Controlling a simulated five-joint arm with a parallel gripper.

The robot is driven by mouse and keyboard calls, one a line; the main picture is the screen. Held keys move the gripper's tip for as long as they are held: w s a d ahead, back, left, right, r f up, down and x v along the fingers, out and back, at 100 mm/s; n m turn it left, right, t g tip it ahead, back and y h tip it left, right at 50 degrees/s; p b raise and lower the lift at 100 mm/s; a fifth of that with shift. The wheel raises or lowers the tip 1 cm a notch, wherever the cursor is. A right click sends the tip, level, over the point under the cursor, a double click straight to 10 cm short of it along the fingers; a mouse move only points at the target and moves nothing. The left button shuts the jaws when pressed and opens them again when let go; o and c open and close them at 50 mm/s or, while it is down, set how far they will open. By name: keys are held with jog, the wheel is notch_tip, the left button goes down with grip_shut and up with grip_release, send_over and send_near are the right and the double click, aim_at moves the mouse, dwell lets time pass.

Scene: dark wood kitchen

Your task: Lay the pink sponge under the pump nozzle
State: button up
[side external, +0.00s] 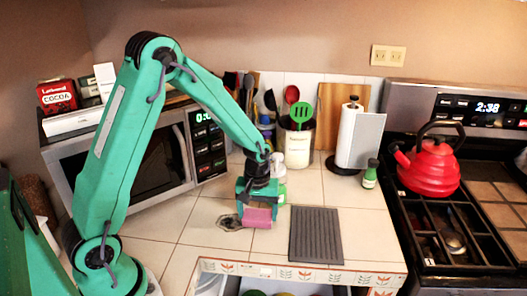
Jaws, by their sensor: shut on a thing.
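The pink sponge (257,217) is between the jaws of my gripper (258,206), low over the tiled counter. I cannot tell whether its underside touches the tiles. My gripper is shut on it and points down. A white bottle (278,165) with a green lower part stands just behind and to the right of my gripper, partly hidden by it. It may be the pump bottle; its nozzle cannot be made out.
A dark ribbed mat (316,236) lies right of the sponge. A microwave (150,160) stands left. Behind are a utensil crock (297,145), paper towel roll (358,138) and small green bottle (370,174). A red kettle (428,167) sits on the stove. Front-left tiles are clear.

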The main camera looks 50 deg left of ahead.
aim_at(257, 215)
jog(key=o, duration=1)
jog(key=shift+f, duration=0.1)
jog(key=shift+c, duration=0.2)
notch_tip(257, 215, up, 12)
jog(key=shift+r, duration=0.2)
dwell(0.3)
